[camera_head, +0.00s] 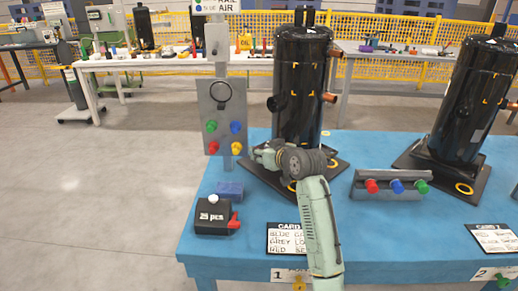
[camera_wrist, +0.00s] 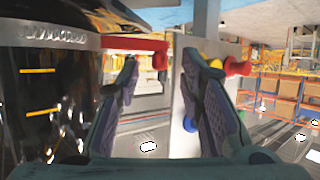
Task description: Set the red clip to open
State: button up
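A red bar with a round red knob (camera_wrist: 135,44) shows in the wrist view, between the silver band of the black tank and a grey panel; I cannot tell whether it is the red clip or how it is set. My gripper (camera_head: 258,153) is in front of the near black tank (camera_head: 300,85) in the head view, close to its base. In the wrist view its two fingers (camera_wrist: 165,85) are spread with an empty gap between them. The red bar shows beyond the gap, partly behind the left finger.
The grey panel (camera_head: 215,105) carries green, blue, red and yellow knobs just left of my gripper. A black box with a red lever (camera_head: 233,222) and a blue block (camera_head: 229,190) lie on the blue table (camera_head: 205,262). A grey rack (camera_head: 405,187) with coloured knobs stands right.

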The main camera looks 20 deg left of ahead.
jog(key=shift+x, duration=1.15)
jog(key=shift+c, duration=0.6)
grip_shut()
